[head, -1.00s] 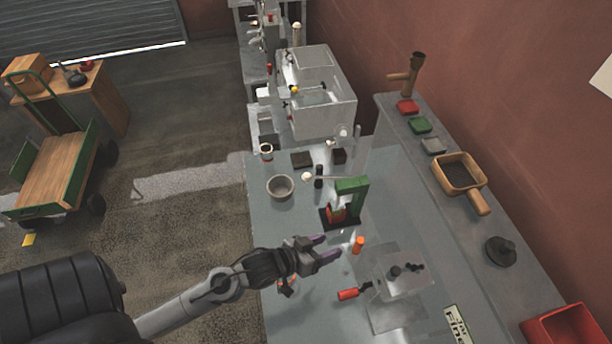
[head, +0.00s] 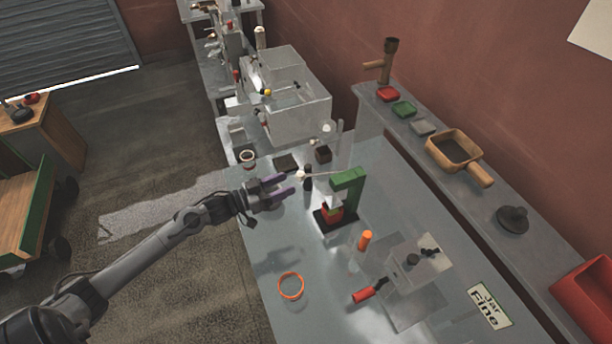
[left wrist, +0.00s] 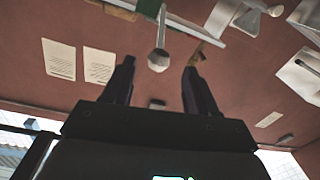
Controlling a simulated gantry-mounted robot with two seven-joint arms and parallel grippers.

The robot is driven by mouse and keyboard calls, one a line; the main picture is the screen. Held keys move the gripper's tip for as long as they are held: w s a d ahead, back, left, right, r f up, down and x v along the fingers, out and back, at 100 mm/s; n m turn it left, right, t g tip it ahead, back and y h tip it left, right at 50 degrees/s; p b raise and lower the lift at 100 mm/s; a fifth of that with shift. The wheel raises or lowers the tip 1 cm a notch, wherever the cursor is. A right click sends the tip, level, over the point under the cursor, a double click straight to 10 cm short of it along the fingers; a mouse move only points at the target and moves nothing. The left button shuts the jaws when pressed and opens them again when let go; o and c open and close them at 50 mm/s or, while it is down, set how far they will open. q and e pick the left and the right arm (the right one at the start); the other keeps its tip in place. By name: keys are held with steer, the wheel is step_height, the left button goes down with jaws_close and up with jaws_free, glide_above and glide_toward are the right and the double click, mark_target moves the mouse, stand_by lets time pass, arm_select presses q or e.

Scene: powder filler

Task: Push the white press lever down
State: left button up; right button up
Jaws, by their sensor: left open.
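The green press (head: 349,182) stands on the table with a red and green jar (head: 332,210) on its dark base. Its white lever is a thin rod that reaches left from the press head and ends in a round white knob (head: 301,175). My left gripper (head: 287,185) is open and empty, with its purple fingertips just left of the knob. In the left wrist view the white knob (left wrist: 158,61) shows between the two spread fingertips, beyond them; I cannot tell any contact. My right gripper is not in view.
An orange ring (head: 290,286) lies on the table (head: 262,240) in front. A wall shelf holds a wooden scoop (head: 454,150).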

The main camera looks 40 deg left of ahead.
mark_target(307, 176)
arm_select(q)
steer(key=p+x, duration=0.1)
steer(key=x, duration=0.7)
steer(key=shift+w+d, duration=0.1)
steer(key=shift+w, duration=0.05)
jaws_close()
